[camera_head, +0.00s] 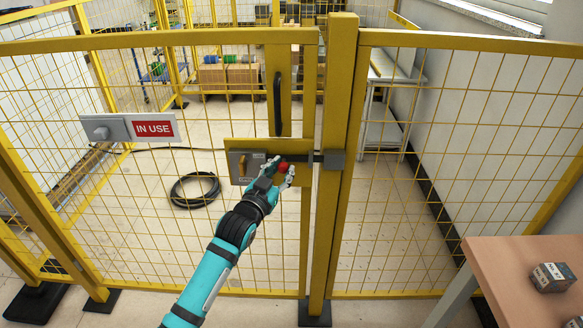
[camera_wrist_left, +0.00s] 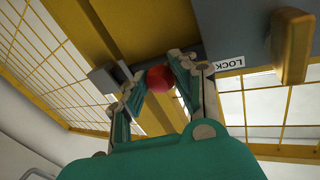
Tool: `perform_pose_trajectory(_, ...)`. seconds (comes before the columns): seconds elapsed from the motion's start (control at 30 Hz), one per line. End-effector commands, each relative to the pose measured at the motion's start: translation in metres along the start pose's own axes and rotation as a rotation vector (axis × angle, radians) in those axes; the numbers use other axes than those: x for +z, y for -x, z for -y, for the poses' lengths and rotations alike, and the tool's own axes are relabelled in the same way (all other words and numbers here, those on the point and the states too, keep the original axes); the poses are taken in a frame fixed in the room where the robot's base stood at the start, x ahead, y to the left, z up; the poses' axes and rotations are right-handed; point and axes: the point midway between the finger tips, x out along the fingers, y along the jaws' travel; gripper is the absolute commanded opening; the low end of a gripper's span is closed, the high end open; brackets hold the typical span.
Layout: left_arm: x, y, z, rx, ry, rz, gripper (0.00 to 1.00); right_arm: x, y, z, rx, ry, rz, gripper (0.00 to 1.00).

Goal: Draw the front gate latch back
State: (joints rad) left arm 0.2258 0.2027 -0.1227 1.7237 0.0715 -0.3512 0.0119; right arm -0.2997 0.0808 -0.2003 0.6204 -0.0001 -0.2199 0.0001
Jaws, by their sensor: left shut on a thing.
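The gate latch is a grey plate (camera_head: 236,163) on a yellow backing panel (camera_head: 232,146) on the front gate (camera_head: 180,39). Its dark bolt (camera_head: 318,158) reaches right to a grey keeper (camera_head: 334,160) on the yellow post (camera_head: 341,80). My left gripper (camera_head: 283,174) is at the latch, with its fingers on either side of the red knob (camera_head: 283,167). In the left wrist view the red knob (camera_wrist_left: 160,79) sits between the fingertips of my gripper (camera_wrist_left: 158,84), which is shut on it. A LOCK label (camera_wrist_left: 229,63) shows beside it. My right gripper is out of view.
A vertical black pull handle (camera_head: 277,104) stands above the latch. A grey sign (camera_head: 140,127) reading IN USE hangs on the gate at left. A coiled black hose (camera_head: 195,190) lies behind the mesh. A brown table (camera_head: 510,262) with a small box (camera_head: 552,277) is at lower right.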

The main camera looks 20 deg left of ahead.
Motion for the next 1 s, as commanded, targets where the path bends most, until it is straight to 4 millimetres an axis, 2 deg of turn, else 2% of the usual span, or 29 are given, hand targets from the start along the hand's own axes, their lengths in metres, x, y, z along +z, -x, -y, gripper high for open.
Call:
perform_pose_trajectory(0.03, -0.001, 0.005, 0.013, -0.003, -0.009, 0.008, 0.0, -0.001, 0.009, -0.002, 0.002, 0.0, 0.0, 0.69)
perform_pose_trajectory(0.17, 0.003, 0.012, 0.03, -0.002, -0.007, 0.006, 0.0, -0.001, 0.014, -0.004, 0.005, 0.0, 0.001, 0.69)
perform_pose_trajectory(0.5, 0.005, 0.014, 0.036, -0.004, -0.003, 0.003, 0.0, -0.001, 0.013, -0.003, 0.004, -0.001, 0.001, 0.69)
perform_pose_trajectory(0.53, 0.005, 0.014, 0.036, -0.004, -0.003, 0.003, 0.29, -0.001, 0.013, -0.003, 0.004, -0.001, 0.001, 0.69)
perform_pose_trajectory(0.7, 0.005, 0.014, 0.035, -0.003, -0.003, 0.003, 0.51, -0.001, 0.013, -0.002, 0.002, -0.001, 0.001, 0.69)
perform_pose_trajectory(1.0, 0.005, 0.014, 0.034, -0.001, -0.002, 0.002, 0.52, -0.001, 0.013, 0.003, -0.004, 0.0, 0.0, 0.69)
